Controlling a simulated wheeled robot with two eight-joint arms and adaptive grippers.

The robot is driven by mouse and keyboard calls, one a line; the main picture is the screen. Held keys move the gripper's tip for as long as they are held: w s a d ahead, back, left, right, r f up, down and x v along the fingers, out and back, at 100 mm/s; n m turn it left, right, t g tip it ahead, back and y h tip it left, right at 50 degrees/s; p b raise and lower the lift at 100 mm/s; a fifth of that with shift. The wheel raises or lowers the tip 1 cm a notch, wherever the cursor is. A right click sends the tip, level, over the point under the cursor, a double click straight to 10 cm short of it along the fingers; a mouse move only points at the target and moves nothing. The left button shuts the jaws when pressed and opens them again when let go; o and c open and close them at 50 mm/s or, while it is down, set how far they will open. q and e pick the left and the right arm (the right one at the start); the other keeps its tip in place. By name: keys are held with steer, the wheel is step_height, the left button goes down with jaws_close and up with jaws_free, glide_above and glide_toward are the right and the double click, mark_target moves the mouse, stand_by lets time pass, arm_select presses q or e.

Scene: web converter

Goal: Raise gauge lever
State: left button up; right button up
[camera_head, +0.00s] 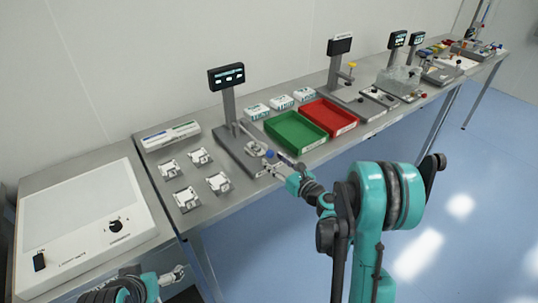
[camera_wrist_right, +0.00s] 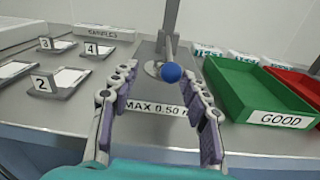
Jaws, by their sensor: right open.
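The gauge lever's blue ball knob (camera_head: 270,154) shows at the front of a grey gauge stand with a dark display (camera_head: 227,77). In the right wrist view the blue knob (camera_wrist_right: 171,72) is ahead, between the lines of the two fingers, in front of the metal post. My right gripper (camera_wrist_right: 160,76) is open and empty, its fingers on either side of the "MAX 0.50" label on the base. In the head view it reaches the stand from the front right (camera_head: 283,165). Contact with the knob cannot be told. My left gripper (camera_head: 175,273) shows at the bottom left; its jaws are unclear.
Numbered sample holders (camera_head: 200,156) lie left of the gauge. A green "GOOD" tray (camera_head: 297,132) and a red tray (camera_head: 328,117) stand to its right, white boxes behind them. A light box (camera_head: 85,220) fills the left end. More stands follow along the bench.

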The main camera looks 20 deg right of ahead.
mark_target(266, 149)
steer(key=shift+w+d+f+m+t, duration=0.35)
steer(key=shift+d+f+m, duration=0.25)
steer(key=shift+d+m, duration=0.2)
steer(key=shift+w+a, duration=0.1)
steer(key=shift+w, duration=0.1)
steer(key=b+x, duration=0.1)
steer(key=x, duration=0.6)
steer(key=shift+w+b, duration=0.15)
steer(key=shift+b, duration=0.2)
jaws_close()
